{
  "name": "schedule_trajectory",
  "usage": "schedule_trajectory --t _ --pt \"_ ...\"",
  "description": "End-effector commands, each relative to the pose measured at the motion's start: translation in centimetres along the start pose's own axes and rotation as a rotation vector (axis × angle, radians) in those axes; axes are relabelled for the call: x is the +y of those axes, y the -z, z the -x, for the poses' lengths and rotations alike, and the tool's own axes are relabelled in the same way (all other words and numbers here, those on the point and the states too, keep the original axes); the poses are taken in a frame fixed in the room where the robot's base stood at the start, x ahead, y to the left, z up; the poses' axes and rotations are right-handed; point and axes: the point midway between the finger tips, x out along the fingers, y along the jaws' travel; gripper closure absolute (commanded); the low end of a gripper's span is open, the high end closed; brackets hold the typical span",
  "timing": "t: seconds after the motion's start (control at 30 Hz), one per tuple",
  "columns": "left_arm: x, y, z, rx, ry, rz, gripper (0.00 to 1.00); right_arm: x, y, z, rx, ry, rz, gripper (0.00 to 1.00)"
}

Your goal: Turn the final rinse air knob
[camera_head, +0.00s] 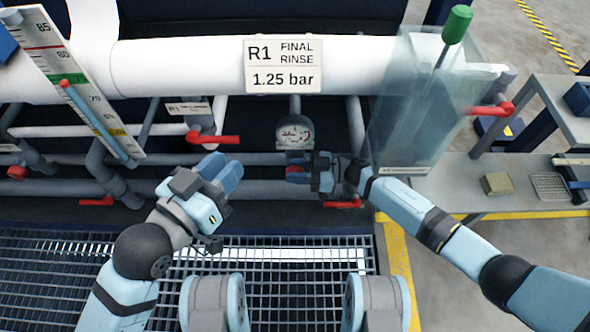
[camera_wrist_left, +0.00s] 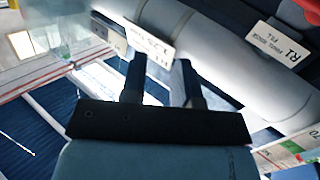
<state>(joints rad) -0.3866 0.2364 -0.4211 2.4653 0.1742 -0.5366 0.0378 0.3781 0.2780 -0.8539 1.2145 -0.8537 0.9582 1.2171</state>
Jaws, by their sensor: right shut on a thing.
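The sign reading "R1 FINAL RINSE 1.25 bar" (camera_head: 283,66) is on the large white pipe (camera_head: 180,68). A round pressure gauge (camera_head: 294,132) hangs below it. A red knob (camera_head: 295,169) shows just under the gauge, partly hidden by my right gripper (camera_head: 306,172), which reaches in from the right and is shut on it. My left gripper (camera_head: 232,177) is left of the gauge, apart from the pipes. Its fingers (camera_wrist_left: 160,82) stand apart with nothing between them in the left wrist view.
Red valve handles (camera_head: 213,139) (camera_head: 492,109) sit on nearby pipes. A clear panel (camera_head: 420,100) with a green-handled rod (camera_head: 456,25) stands at right. A thermometer scale (camera_head: 80,85) leans at left. A metal grating (camera_head: 270,245) lies below. A side bench (camera_head: 460,185) holds small items.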

Motion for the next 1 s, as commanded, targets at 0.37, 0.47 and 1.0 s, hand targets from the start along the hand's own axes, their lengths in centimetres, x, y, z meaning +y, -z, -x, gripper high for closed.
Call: schedule_trajectory --t 0.37,0.47,1.0 --pt "-1.4 0.0 -0.6 0.086 0.007 -0.154 0.72 0.0 -0.6 0.3 0.237 0.0 -0.001 0.94" --pt "-1.8 0.3 -0.9 0.117 0.009 -0.21 0.72 0.0 -0.6 0.3 0.313 0.0 -0.001 0.94" --pt "-2.5 1.6 -1.1 0.188 0.012 -0.33 0.72 0.0 -0.2 0.6 0.571 0.0 0.0 0.94"
